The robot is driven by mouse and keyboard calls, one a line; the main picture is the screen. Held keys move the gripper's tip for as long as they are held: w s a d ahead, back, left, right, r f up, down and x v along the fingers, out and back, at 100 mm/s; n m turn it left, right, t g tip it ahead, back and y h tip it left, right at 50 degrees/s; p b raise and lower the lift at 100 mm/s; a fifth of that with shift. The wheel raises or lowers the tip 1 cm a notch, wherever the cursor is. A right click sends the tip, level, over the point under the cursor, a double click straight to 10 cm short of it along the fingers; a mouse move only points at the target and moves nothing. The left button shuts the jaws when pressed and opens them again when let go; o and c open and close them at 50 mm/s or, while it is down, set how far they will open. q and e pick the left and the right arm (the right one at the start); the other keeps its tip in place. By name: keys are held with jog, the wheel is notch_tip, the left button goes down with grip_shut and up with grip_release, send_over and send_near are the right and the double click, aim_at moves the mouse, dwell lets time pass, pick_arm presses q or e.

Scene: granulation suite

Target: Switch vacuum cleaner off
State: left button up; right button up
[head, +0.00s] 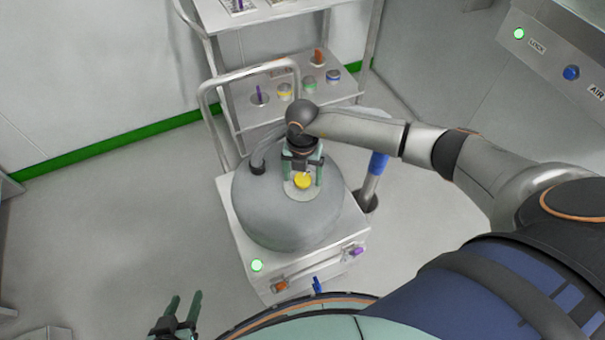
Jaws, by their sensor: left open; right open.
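The vacuum cleaner (262,215) is a grey rounded drum on a pale square base with a tubular handle behind it. A yellow round button (303,181) sits on a light disc on top of the drum. My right gripper (303,180) is over this button, its open green fingers on either side of it; I cannot tell whether it touches. A green lamp (257,265) is lit on the base's front. My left gripper (182,305) is open and empty at the bottom left, low in the picture and away from the vacuum.
A metal shelf cart (240,107) with several small jars stands behind the vacuum. Orange (280,286) and purple (356,251) fittings stick out of the base's front. A wall panel (560,60) with LOCK and AIR labels is at top right.

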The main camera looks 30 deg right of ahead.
jog(key=shift+c, duration=0.3)
grip_shut()
